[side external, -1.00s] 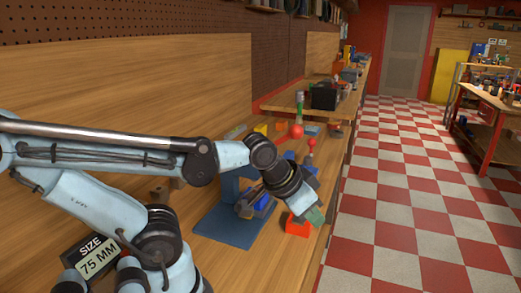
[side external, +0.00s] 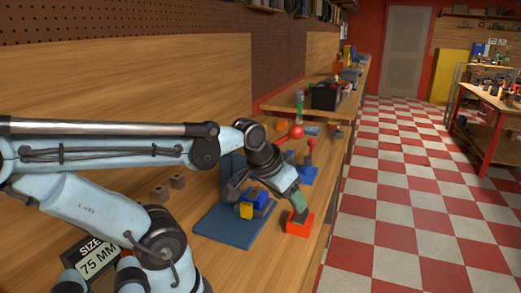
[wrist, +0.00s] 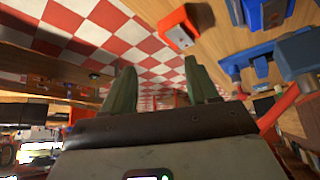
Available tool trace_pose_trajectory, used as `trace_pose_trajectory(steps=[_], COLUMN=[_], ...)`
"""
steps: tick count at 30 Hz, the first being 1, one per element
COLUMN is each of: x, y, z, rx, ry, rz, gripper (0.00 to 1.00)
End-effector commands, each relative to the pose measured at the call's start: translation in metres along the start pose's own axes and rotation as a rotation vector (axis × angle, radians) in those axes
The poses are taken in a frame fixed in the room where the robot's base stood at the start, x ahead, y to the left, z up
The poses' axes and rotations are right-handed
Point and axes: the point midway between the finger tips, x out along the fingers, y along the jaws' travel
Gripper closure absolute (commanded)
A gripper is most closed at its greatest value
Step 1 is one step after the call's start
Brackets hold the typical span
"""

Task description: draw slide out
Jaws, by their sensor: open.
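A blue fixture (side external: 258,198) with a yellow block (side external: 246,211) on its front stands on a flat blue plate (side external: 228,225) on the bench. Which part is the slide, I cannot tell. My gripper (side external: 299,203) points down to the right of it, its green fingertip just above an orange-red block (side external: 298,226). In the wrist view the green fingers (wrist: 160,85) are spread apart with nothing between them. An orange-red block (wrist: 180,28) lies beyond the fingers there, and blue parts (wrist: 266,14) show at upper right.
A blue stand (side external: 307,174) with a red knob is behind the orange-red block. A red ball (side external: 296,131) on a post stands further back. The bench edge is close on the right.

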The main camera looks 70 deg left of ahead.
Motion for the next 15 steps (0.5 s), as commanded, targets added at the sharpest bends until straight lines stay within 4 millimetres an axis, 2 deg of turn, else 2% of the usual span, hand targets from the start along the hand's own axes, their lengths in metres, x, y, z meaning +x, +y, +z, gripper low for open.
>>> trace_pose_trajectory(steps=[1,6,10,15], x=[-0.002,-0.014,-0.023,-0.03], y=[-0.024,-0.083,-0.113,-0.13], z=[0.002,0.016,0.028,0.037], rx=[-0.073,-0.27,-0.381,-0.45], ry=[-0.021,-0.086,-0.121,-0.144], rz=[-0.043,-0.147,-0.198,-0.227], gripper=[0.36,0.36,0.36,0.36])
